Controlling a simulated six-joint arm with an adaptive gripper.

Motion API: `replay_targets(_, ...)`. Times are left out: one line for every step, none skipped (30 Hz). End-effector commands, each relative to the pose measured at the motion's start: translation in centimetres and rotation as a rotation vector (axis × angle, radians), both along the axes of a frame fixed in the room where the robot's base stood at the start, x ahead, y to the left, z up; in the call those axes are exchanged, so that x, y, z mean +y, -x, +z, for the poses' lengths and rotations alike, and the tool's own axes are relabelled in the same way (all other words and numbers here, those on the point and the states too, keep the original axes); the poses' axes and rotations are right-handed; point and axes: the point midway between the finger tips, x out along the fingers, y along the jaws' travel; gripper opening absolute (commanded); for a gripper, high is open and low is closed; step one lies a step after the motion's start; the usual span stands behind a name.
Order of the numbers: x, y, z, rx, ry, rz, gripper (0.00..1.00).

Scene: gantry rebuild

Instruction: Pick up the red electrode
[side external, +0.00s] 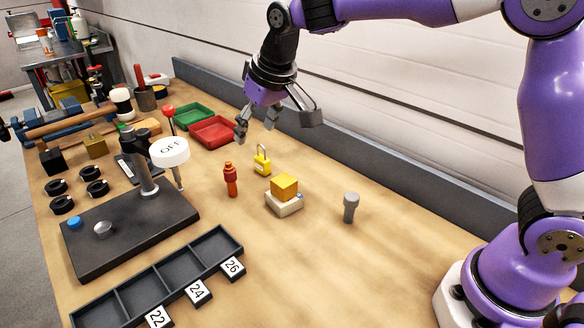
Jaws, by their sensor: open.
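A yellow padlock (262,161), a yellow cube (284,186) on a white block and a grey peg (350,207) stand nearby. A dark stand with a white OFF disc (169,152), a divided tray (175,278), and red (213,131) and green (192,116) bins surround the area.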

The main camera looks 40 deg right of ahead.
Motion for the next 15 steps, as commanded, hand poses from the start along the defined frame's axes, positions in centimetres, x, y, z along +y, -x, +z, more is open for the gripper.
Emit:
replay_targets(0.8, -1.1, -1.1, 0.010, 0.002, 0.005, 0.66)
replay_targets(1.3, -1.6, -1.6, 0.011, 0.002, 0.006, 0.66)
replay_targets(1.7, -2.1, -2.1, 0.013, 0.002, 0.007, 0.66)
replay_targets(1.9, -2.5, -2.4, 0.013, 0.003, 0.008, 0.66)
replay_targets(2.1, -2.7, -2.6, 0.015, 0.004, 0.007, 0.66)
replay_targets(2.3, -3.0, -3.0, 0.016, 0.004, 0.007, 0.66)
replay_targets(2.4, -3.2, -3.3, 0.016, 0.004, 0.007, 0.66)
replay_targets(2.4, -3.4, -3.6, 0.016, 0.004, 0.007, 0.66)
replay_targets(2.5, -3.6, -4.2, 0.018, 0.005, 0.008, 0.66)
replay_targets(2.5, -3.8, -4.7, 0.019, 0.005, 0.008, 0.66)
replay_targets(2.5, -4.0, -5.2, 0.019, 0.005, 0.008, 0.66)
replay_targets(2.5, -4.2, -5.9, 0.019, 0.005, 0.008, 0.66)
replay_targets(2.5, -4.4, -6.3, 0.018, 0.004, 0.008, 0.66)
replay_targets(2.5, -4.6, -6.7, 0.017, 0.004, 0.008, 0.66)
replay_targets(2.5, -4.8, -7.1, 0.017, 0.004, 0.008, 0.66)
